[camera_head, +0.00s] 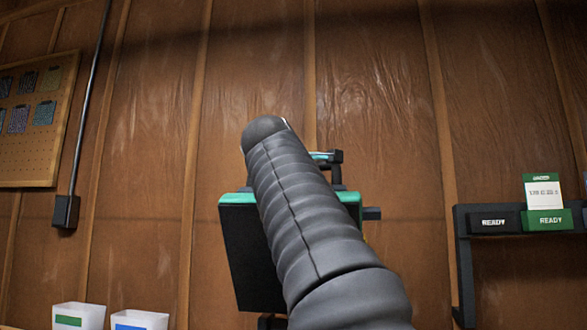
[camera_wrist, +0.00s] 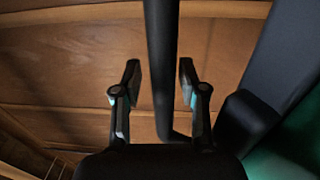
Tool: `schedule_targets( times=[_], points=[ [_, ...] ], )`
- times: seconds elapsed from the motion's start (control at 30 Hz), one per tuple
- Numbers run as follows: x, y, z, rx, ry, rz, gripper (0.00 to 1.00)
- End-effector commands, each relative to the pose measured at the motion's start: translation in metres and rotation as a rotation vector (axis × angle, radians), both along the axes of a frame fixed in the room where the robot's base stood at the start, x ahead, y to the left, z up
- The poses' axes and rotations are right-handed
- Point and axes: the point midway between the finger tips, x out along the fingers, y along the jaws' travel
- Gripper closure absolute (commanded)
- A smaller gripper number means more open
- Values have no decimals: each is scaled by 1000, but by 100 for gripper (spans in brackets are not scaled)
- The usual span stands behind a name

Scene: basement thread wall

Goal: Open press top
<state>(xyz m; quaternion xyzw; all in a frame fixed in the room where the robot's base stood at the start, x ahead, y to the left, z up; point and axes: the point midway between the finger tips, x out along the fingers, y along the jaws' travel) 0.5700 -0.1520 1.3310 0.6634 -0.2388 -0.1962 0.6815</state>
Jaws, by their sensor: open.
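The press (camera_head: 246,260) stands at the middle of the head view, a dark body with a teal upper edge. A small dark and teal part (camera_head: 334,160) rises above it, partly hidden behind my grey ribbed arm. My gripper (camera_wrist: 159,72) shows in the wrist view with its two dark fingers apart. A dark bar (camera_wrist: 161,45) runs down between the fingers, with a gap on each side, and bends near its lower end. I cannot tell for sure which part of the press it is.
A dark panel and a green surface (camera_wrist: 298,145) lie close on the right in the wrist view. White bins (camera_head: 139,320) are at lower left. A pegboard (camera_head: 40,120) hangs on the brown wall (camera_head: 380,90).

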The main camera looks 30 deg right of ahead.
Motion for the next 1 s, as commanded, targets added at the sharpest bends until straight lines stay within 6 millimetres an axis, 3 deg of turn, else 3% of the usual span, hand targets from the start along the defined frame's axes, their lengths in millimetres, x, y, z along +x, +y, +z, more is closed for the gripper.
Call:
schedule_targets(
  times=[0.17,0.7,1.0],
  points=[
    [-2,4,-5,3,11,0,52],
    [-80,60,-6,0,2,5,52],
    [-96,71,-7,-1,1,2,52]
  ],
)
